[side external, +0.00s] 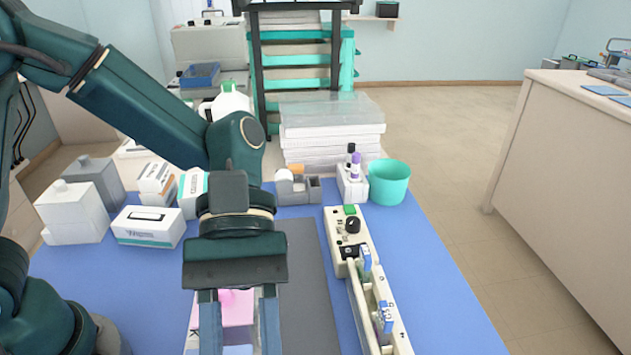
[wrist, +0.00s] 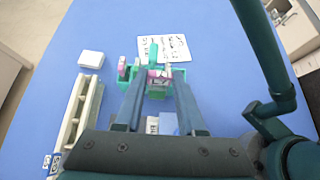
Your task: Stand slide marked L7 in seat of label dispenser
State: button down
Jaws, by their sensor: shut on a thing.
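My gripper (wrist: 156,80) points down, with its fingertips closed on a small slide with a pink end (wrist: 160,74) in the wrist view. The slide is at a teal rack (wrist: 158,95); I cannot tell whether it is still in the rack, and its mark is unreadable. Another pink-ended slide (wrist: 122,68) stands at the rack's left. In the side view my gripper (side external: 238,335) is low at the bottom, with a pink surface (side external: 237,308) between its fingers and the tips cut off. A small grey and white dispenser with an orange top (side external: 292,187), apparently the label dispenser, stands farther back.
A long cream device (side external: 345,232) with a knob and blue-tagged slides lies right of the grey mat (side external: 302,270). A teal cup (side external: 389,182) and a bottle holder (side external: 351,186) stand behind it. White boxes (side external: 149,226) are at left. A printed card (wrist: 178,42) lies beyond the rack.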

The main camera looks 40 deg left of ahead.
jog(key=w+d+r+n+t+h, duration=0.1)
jog(key=w+r+n+t, duration=0.1)
jog(key=w+r, duration=0.3)
jog(key=w+a+r+n+t+h, duration=0.1)
jog(key=w+a+n+t, duration=0.3)
jog(key=w, duration=0.6)
jog(key=w+a+n+t+h, duration=0.1)
jog(key=w+a+n+t, duration=0.3)
jog(key=w, duration=0.5)
jog(key=w+a+f+n+t+y, duration=0.1)
jog(key=w+a+n+t+y, duration=0.2)
jog(key=a, duration=1.1)
jog(key=w+a+n+t, duration=0.3)
jog(key=w+a+n, duration=0.25)
jog(key=a, duration=0.95)
send_over(305, 187)
jog(key=shift+m, duration=0.25)
jog(key=shift+f, duration=5.75)
jog(key=shift+f, duration=0.15)
